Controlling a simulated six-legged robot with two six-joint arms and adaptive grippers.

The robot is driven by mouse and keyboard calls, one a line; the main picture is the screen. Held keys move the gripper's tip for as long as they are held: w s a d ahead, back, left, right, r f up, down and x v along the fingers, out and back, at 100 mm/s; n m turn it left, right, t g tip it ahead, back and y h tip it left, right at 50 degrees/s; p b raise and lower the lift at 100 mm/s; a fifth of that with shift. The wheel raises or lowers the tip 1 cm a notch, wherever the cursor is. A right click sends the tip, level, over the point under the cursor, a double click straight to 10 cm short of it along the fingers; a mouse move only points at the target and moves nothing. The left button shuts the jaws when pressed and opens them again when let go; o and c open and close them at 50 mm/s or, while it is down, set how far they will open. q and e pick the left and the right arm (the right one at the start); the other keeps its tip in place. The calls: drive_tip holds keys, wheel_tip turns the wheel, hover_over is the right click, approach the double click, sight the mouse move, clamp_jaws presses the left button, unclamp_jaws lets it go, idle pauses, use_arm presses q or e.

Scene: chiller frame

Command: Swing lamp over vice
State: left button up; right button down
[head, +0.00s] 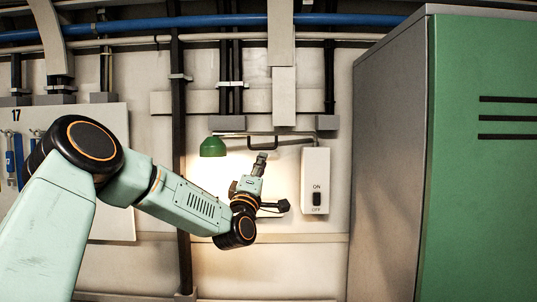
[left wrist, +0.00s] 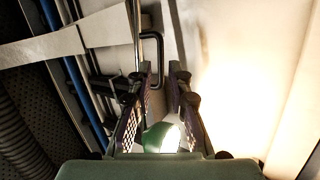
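The lamp has a green shade (head: 213,146) on a thin arm that runs along the wall to a white switch box. A black bracket-shaped handle (head: 262,147) hangs from the lamp arm. My left gripper (head: 261,158) points up just below this handle. In the left wrist view the fingers (left wrist: 162,70) stand apart with nothing between their tips. The handle (left wrist: 156,50) shows just beyond them, towards the left finger; I cannot tell whether they touch. The shade (left wrist: 162,138) shows low between the fingers, lit. No vice is in view. My right gripper is not in view.
The switch box (head: 316,182) with ON and OFF marks is on the wall right of my gripper. A tall green and grey cabinet (head: 470,160) fills the right. A white tool board (head: 112,190) is behind my left arm. Pipes and a blue conduit (head: 200,21) run above.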

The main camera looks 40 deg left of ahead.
sight(263, 149)
use_arm(q)
drive_tip(key=x, duration=0.2)
drive_tip(key=p+x, duration=0.1)
drive_tip(key=x, duration=0.1)
drive_tip(key=p+x, duration=0.1)
drive_tip(key=x, duration=0.1)
drive_tip(key=shift+w+a+r, duration=0.15)
drive_tip(key=shift+w+a, duration=0.05)
drive_tip(key=shift+a, duration=0.2)
drive_tip(key=shift+d+r, duration=0.2)
drive_tip(key=shift+r, duration=0.05)
drive_tip(key=shift+s+a+r, duration=0.1)
drive_tip(key=shift+a+r, duration=0.05)
drive_tip(key=shift+a, duration=0.15)
drive_tip(key=shift+a+f, duration=0.2)
drive_tip(key=shift+a, duration=0.15)
drive_tip(key=shift+w+d, duration=0.15)
drive_tip(key=shift+w, duration=0.05)
drive_tip(key=c, duration=0.3)
drive_tip(key=shift+s+d+r, duration=0.1)
drive_tip(key=shift+d+r, duration=0.05)
clamp_jaws()
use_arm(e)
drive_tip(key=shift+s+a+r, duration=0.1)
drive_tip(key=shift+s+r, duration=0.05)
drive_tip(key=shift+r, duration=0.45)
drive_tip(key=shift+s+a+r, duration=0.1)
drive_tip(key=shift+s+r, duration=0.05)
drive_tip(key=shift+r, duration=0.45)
